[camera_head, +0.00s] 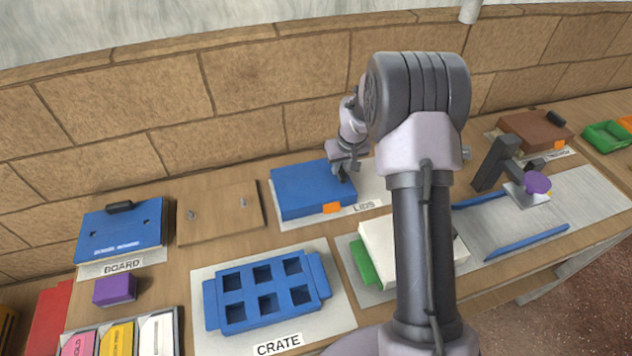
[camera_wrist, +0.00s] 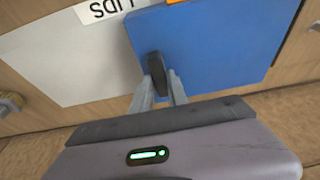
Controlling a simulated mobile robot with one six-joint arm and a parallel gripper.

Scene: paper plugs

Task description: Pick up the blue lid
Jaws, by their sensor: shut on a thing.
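The blue lid (camera_head: 305,187) is a flat blue slab with an orange tab on its front edge. It sits on the white mat marked LIDS, at the back of the table. In the wrist view the blue lid (camera_wrist: 225,40) fills the upper right, with a dark handle (camera_wrist: 157,68) near its edge. My gripper (camera_head: 345,170) is at the lid's right side in the head view. In the wrist view my gripper (camera_wrist: 160,80) has its fingers shut on the dark handle. I cannot tell whether the lid is clear of the mat.
A blue crate (camera_head: 236,328) with several square pockets is in front. A blue board (camera_head: 92,245) and a purple block (camera_head: 114,290) are at the left. A white block (camera_head: 376,238) is partly behind my arm. The brick wall (camera_head: 240,120) stands close behind.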

